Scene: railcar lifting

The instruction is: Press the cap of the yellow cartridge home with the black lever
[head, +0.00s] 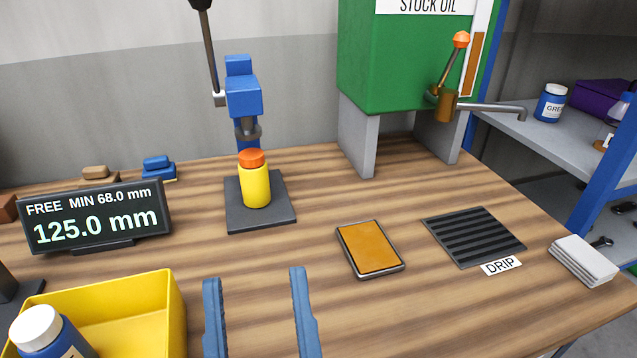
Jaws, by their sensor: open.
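The yellow cartridge (256,188) stands upright on the dark base plate of a blue press (243,98). Its orange cap (252,158) sits on top, under the press ram (248,133). The black lever (208,45) rises from the left side of the press head, and its top is cut off by the picture edge. My gripper (256,285) is open and empty at the bottom of the view, its two blue fingers apart over the table in front of the press. It touches neither the cartridge nor the lever.
A display (98,218) left of the press reads 125.0 mm. A yellow bin (150,310) with a white-capped blue bottle (45,335) is front left. An orange-topped tray (370,248), drip grate (473,237) and green oil tank (400,60) lie to the right.

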